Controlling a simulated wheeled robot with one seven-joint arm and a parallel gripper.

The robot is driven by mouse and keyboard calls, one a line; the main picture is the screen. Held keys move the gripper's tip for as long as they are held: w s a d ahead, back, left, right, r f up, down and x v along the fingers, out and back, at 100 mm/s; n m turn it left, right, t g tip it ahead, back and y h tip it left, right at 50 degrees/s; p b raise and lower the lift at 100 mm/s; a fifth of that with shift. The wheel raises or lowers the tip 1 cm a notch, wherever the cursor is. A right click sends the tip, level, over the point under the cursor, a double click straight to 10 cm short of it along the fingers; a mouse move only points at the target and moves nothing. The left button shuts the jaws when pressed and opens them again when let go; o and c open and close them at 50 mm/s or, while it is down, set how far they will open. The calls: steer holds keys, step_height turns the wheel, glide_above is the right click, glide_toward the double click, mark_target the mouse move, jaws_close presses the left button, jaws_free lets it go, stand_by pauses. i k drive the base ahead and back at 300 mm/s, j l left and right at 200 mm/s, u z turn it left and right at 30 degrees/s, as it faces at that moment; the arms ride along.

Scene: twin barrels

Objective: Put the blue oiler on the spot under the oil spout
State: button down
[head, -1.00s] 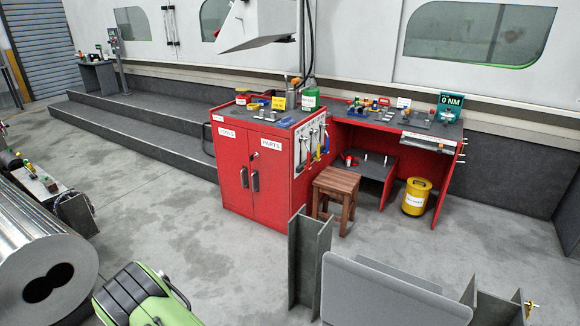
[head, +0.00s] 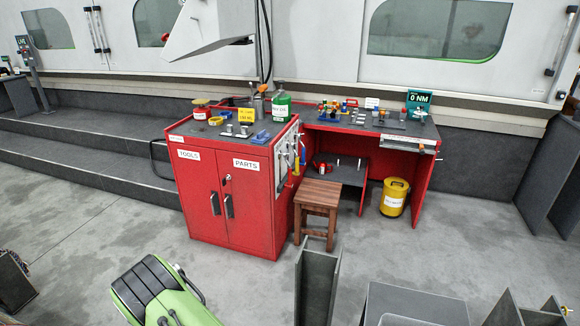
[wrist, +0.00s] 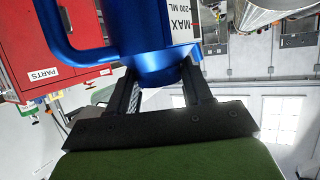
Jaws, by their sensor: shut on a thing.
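The blue oiler (wrist: 148,35) fills the upper middle of the wrist view. Its loop handle is on the left and a white label reading MAX 200 ML is on the right. My gripper (wrist: 158,78) has its two dark fingers shut on the oiler. The oiler's far end is cut off by the top of the picture. Neither oiler nor gripper shows in the head view. I cannot make out an oil spout or a marked spot under one in either view.
A red tool cabinet (head: 226,190) holds a green can (head: 281,107), a yellow sign (head: 247,116) and small items. Behind stands a red workbench (head: 410,143), with a wooden stool (head: 318,205) and a yellow bin (head: 395,197). Steel beams (head: 317,285) stand at front. Open floor lies left.

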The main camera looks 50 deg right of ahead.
mark_target(273, 128)
steer(key=i+z, duration=0.3)
steer(key=i, duration=0.25)
steer(key=i+z, duration=0.3)
steer(key=i, duration=0.25)
steer(key=i+j+z, duration=0.35)
steer(key=i, duration=0.65)
